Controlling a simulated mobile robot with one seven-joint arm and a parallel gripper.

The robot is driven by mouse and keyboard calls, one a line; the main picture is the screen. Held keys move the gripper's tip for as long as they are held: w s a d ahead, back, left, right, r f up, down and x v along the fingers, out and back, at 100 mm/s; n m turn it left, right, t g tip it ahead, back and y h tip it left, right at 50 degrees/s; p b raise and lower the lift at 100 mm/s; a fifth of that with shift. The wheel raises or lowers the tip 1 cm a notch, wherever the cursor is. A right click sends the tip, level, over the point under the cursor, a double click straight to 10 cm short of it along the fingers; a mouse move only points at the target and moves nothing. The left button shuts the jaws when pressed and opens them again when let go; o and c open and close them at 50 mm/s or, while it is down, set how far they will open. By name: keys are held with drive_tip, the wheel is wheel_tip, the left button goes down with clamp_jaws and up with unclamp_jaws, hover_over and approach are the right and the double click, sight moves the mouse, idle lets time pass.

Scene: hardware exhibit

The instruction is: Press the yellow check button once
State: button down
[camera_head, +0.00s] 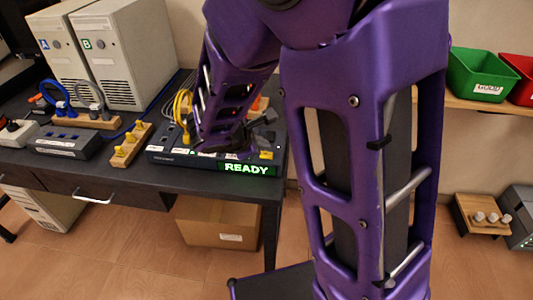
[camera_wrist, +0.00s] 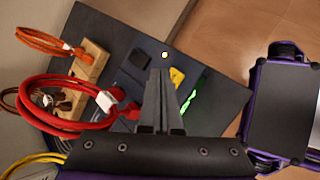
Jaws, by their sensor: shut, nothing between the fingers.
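The yellow check button (camera_head: 266,155) sits on the dark test panel (camera_head: 190,158), just above its lit green READY display (camera_head: 247,168). My gripper (camera_wrist: 160,76) is shut and empty, over the panel and just left of the button in that view. In the head view my gripper (camera_head: 262,138) is small and dark above the panel's right end. I cannot tell whether it touches anything.
Red cables (camera_wrist: 70,103) and an orange cable (camera_wrist: 45,40) lie left of the gripper in the wrist view. A wooden block with yellow plugs (camera_head: 130,145) and a grey box (camera_head: 68,142) stand left of the panel. Two computer towers (camera_head: 135,50) stand behind.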

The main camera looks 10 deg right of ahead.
sight(263, 156)
drive_tip(key=shift+f, duration=0.15)
drive_tip(key=shift+f, duration=0.3)
drive_tip(key=shift+f, duration=0.45)
idle(0.6)
drive_tip(key=shift+r, duration=0.1)
drive_tip(key=shift+r+p, duration=0.55)
drive_tip(key=shift+r, duration=0.25)
wheel_tip(263, 156, up, 5)
drive_tip(key=p, duration=0.4)
idle(0.9)
